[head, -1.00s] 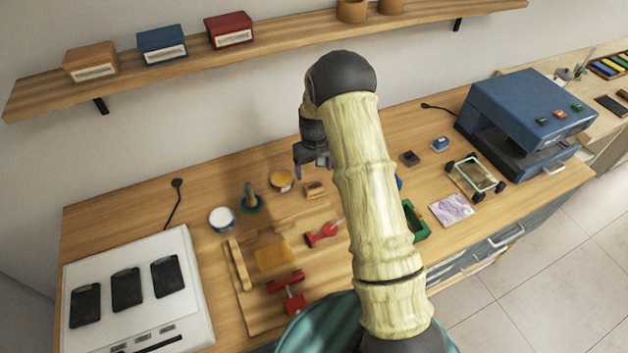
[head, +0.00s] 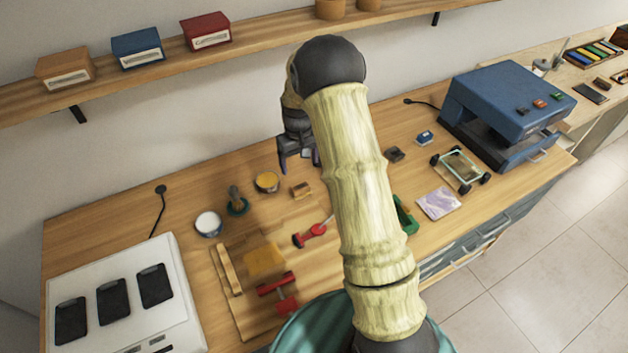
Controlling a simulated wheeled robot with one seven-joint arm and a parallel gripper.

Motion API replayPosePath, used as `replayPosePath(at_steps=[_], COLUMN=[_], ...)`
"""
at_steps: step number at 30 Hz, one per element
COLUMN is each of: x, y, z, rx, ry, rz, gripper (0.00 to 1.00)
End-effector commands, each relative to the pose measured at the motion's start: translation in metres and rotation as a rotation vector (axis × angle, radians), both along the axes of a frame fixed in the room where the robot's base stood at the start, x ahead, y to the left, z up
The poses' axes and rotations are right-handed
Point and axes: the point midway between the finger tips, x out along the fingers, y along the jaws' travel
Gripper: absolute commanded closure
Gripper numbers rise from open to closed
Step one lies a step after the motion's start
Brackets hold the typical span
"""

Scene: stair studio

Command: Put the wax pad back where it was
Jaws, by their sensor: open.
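I cannot tell for sure which item is the wax pad. A round tin with a yellow-orange top (head: 267,181) may be it; it stands upright on the wooden bench (head: 130,215). My gripper (head: 300,164) is open and hangs in the air above the back of the bench, above and right of that tin in the picture. I see nothing between its fingers. A small wooden block (head: 302,190) lies below the gripper in the picture. My arm hides part of the bench's middle.
A white tin (head: 208,223), a green-based stamp (head: 237,203) and a board with red clamps (head: 277,289) lie left of my arm. A pale device (head: 120,270) fills the left. A blue press (head: 510,100) stands right; a shelf (head: 160,77) runs above.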

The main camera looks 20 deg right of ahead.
Motion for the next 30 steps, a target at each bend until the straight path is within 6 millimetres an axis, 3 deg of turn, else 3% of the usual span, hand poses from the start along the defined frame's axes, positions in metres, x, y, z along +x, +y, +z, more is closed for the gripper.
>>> replayPosePath(at_steps=[5, 15, 21, 24, 30], x=[-0.037, -0.145, -0.215, -0.24, -0.255], y=[-0.001, -0.001, 0.0, 0.0, 0.0], z=[0.042, 0.106, 0.124, 0.126, 0.127], rx=[0.003, 0.012, 0.018, 0.02, 0.022], ry=[-0.044, -0.141, -0.194, -0.213, -0.222], rz=[-0.038, -0.12, -0.161, -0.175, -0.185], gripper=[0.21, 0.21, 0.21, 0.21, 0.21])
